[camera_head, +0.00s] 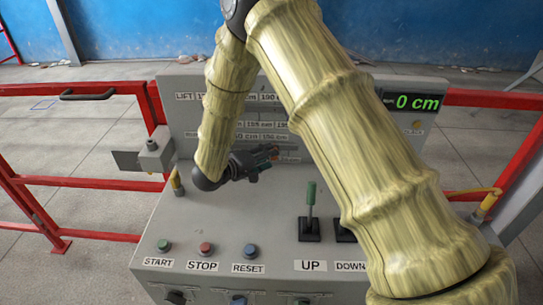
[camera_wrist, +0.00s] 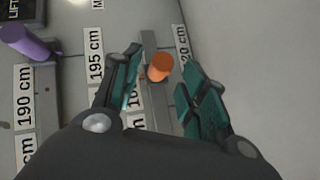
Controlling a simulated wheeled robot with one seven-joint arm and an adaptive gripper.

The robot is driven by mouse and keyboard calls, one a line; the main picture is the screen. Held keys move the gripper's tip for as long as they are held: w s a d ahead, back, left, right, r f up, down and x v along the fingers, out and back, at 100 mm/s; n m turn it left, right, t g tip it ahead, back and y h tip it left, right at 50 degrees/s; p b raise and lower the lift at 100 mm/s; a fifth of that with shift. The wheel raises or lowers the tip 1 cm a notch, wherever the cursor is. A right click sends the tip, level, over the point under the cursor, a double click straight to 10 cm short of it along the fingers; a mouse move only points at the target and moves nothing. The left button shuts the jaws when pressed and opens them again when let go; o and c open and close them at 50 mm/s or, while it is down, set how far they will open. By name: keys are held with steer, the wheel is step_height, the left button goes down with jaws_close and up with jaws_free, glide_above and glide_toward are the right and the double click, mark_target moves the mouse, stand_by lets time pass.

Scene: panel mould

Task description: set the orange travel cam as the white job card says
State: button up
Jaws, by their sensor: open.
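The orange travel cam (camera_wrist: 160,67) is a short round peg on a grey rail (camera_wrist: 157,108) in the wrist view. My gripper (camera_wrist: 159,60) is open, with one teal-padded finger on each side of the cam. I cannot tell whether either finger touches it. Labels reading 195 cm (camera_wrist: 96,54) and partly hidden ones lie along the rail. In the head view my gripper (camera_head: 268,158) is at the upright label panel (camera_head: 180,112), and the cam cannot be made out there. I cannot make out the white job card; my arm covers part of the panel.
A purple peg (camera_wrist: 27,42) stands on a second rail at left in the wrist view. The console has START, STOP and RESET buttons (camera_head: 206,248) and a green lever (camera_head: 311,195) above UP. A display (camera_head: 412,102) reads 0 cm. Red rails (camera_head: 90,183) flank the console.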

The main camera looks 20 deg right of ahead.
steer(key=v, duration=0.9)
steer(key=shift+d, duration=0.1)
stand_by(0.3)
